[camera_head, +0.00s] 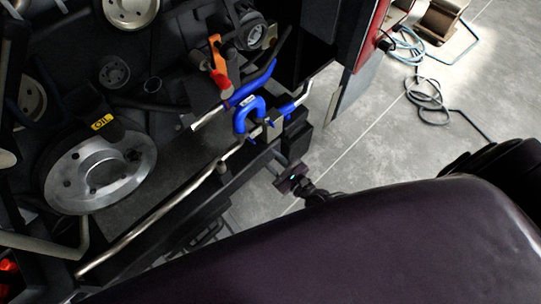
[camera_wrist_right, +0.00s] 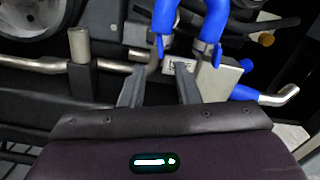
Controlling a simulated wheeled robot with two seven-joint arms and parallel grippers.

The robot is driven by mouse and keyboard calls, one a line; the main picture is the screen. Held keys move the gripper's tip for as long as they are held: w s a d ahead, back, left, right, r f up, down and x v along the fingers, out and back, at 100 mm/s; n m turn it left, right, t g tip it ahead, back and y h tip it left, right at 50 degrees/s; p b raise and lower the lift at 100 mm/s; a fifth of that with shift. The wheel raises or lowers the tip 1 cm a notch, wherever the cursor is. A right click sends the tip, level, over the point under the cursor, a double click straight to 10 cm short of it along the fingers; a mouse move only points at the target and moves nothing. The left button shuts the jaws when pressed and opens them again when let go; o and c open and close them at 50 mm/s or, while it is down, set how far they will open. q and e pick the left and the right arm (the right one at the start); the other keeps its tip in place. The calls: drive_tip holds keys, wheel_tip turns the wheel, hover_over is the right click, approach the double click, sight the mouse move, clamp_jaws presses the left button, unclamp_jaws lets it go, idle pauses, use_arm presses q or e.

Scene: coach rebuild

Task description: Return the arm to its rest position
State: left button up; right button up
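My right gripper (camera_head: 276,166) is below and just right of the blue hoses at the machine's edge in the head view. In the right wrist view its two fingers (camera_wrist_right: 160,86) stand apart with nothing clearly held between them. The fingertips point toward a metal block (camera_wrist_right: 180,65) with a small label, under the looped blue hose (camera_wrist_right: 165,15). I cannot tell whether they touch it. The same blue hose (camera_head: 240,118) shows in the head view. My left gripper does not show.
The engine bay with a large pulley disc (camera_head: 98,170), a metal pipe (camera_head: 150,223) and an orange-handled part (camera_head: 218,62) fills the left. A red panel edge (camera_head: 371,35) stands at upper centre-right. Cables (camera_head: 425,92) lie on the grey floor, otherwise largely clear.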

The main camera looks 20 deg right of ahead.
drive_tip(key=s+a+f+n+g+h, duration=0.1)
drive_tip(key=s+a+f+n+g, duration=0.1)
drive_tip(key=s+f+n+g, duration=0.5)
drive_tip(key=s+a+f+n+g+h, duration=0.1)
drive_tip(key=s+f+n+g, duration=0.2)
drive_tip(key=s+f+n, duration=0.8)
drive_tip(key=s+d+f+n+g+h, duration=0.2)
drive_tip(key=s+d+f+n+g, duration=0.1)
drive_tip(key=s+f+n, duration=0.2)
drive_tip(key=s+d+f+n+g+h, duration=0.2)
drive_tip(key=s+d+f+n+g, duration=0.1)
drive_tip(key=s+n, duration=0.5)
wheel_tip(320, 180, down, 2)
drive_tip(key=shift+s+d+f, duration=0.15)
drive_tip(key=shift+s+d, duration=0.65)
drive_tip(key=shift+s, duration=0.45)
